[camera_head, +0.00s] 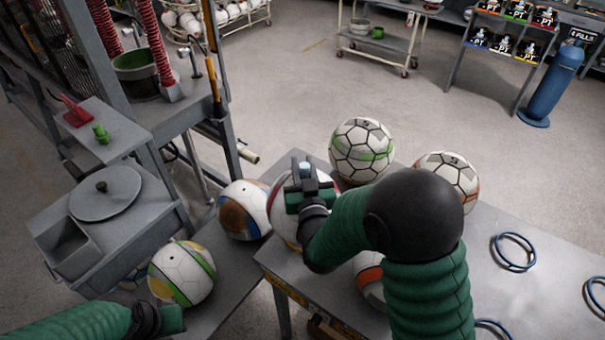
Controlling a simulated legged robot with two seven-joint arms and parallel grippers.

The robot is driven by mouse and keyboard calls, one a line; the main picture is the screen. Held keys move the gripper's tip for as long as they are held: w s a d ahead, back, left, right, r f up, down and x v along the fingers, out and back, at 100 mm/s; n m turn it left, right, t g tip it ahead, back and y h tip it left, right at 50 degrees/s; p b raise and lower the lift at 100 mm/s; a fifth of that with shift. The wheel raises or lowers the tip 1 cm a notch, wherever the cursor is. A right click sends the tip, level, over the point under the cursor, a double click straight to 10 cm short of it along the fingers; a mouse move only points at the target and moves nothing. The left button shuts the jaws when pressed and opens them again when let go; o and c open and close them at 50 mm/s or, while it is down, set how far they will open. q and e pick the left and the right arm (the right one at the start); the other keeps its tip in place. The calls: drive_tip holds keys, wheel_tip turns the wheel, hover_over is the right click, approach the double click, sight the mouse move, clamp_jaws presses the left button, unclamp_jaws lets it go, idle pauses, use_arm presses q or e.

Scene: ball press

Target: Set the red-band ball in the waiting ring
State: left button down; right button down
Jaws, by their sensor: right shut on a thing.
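My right gripper (306,190) is shut on a white ball (282,214) with a reddish band, at the left edge of the grey table. The gripper and arm hide much of this ball, and I cannot tell whether it touches the table. Blue rings lie empty at the right of the table: one behind (514,252), one at the right edge (596,294) and one in front (492,329), partly cut off. I cannot tell which is the waiting ring. My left gripper (176,319) is low at the left, beside a green-and-yellow-band ball (182,274); its fingers are unclear.
A green-band ball (361,150) and an orange-band ball (452,176) stand at the table's back. Another orange-band ball (369,280) is partly behind my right arm. A blue-and-orange ball (241,210) sits left of the held ball. The grey table (540,285) is bare around the rings.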

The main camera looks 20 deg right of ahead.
drive_tip(key=shift+d+f, duration=0.1)
drive_tip(key=shift+f, duration=0.6)
wheel_tip(320, 180, down, 2)
drive_tip(key=shift+p, duration=0.3)
drive_tip(key=shift+f+b, duration=0.3)
drive_tip(key=shift+b, duration=0.05)
drive_tip(key=c, duration=1.2)
unclamp_jaws()
drive_tip(key=shift+c, duration=0.2)
drive_tip(key=shift+r, duration=0.15)
